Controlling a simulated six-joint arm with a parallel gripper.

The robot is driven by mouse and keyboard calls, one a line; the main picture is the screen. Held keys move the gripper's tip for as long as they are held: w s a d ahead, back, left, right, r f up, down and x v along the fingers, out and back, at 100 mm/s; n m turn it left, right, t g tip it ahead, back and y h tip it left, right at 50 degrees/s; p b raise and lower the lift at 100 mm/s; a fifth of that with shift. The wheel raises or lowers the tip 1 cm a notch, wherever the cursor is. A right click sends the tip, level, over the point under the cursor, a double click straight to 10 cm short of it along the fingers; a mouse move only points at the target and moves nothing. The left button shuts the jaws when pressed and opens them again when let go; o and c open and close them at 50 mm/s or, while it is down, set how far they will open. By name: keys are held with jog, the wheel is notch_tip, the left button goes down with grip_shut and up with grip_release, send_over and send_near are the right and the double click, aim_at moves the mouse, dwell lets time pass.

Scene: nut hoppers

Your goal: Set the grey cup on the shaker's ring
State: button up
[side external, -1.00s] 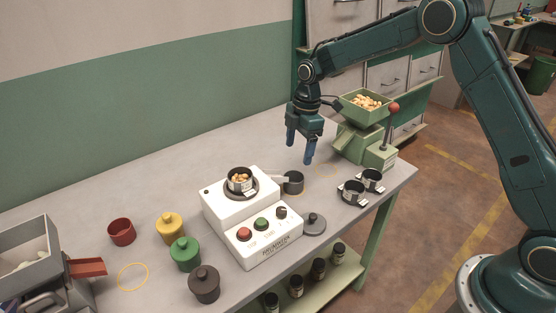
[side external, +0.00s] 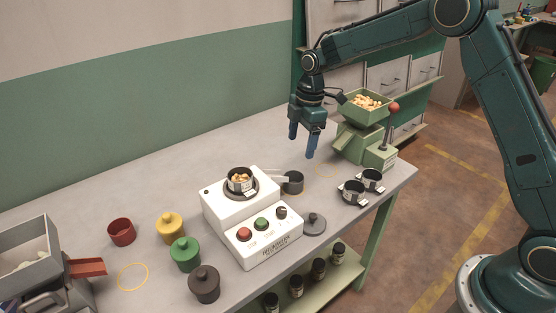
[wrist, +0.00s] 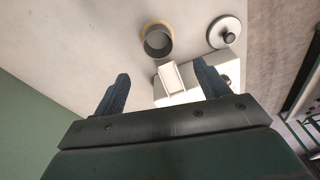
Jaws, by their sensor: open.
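A small dark grey cup (side external: 292,182) stands upright on the table at the right end of the white shaker (side external: 232,212). It also shows in the wrist view (wrist: 158,42), looking empty, with part of a yellow ring mark around its base. A pale spout (wrist: 172,78) on the shaker points at this cup; whether they touch is unclear. On the shaker's top, a dark ring (side external: 226,190) surrounds a labelled cup of nuts (side external: 240,178). My gripper (side external: 301,148) is open and empty, pointing down above the table, beyond the grey cup.
A grey knobbed lid (side external: 313,224) lies right of the shaker. Two labelled dark cups (side external: 353,192) stand near the right edge. A green nut hopper (side external: 362,120) stands behind. Red, yellow, green and dark pots stand left. The table behind the shaker is clear.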

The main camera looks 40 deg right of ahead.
jog(key=s+r+m+t, duration=0.3)
jog(key=s+r+m, duration=0.4)
jog(key=s+r, duration=0.95)
jog(key=s+d+m+t+h, duration=0.1)
jog(key=s+m, duration=0.7)
jog(key=s, duration=1.1)
jog(key=shift+d+r+t, duration=0.3)
jog(key=shift+d+t, duration=0.25)
jog(key=shift+t, duration=0.05)
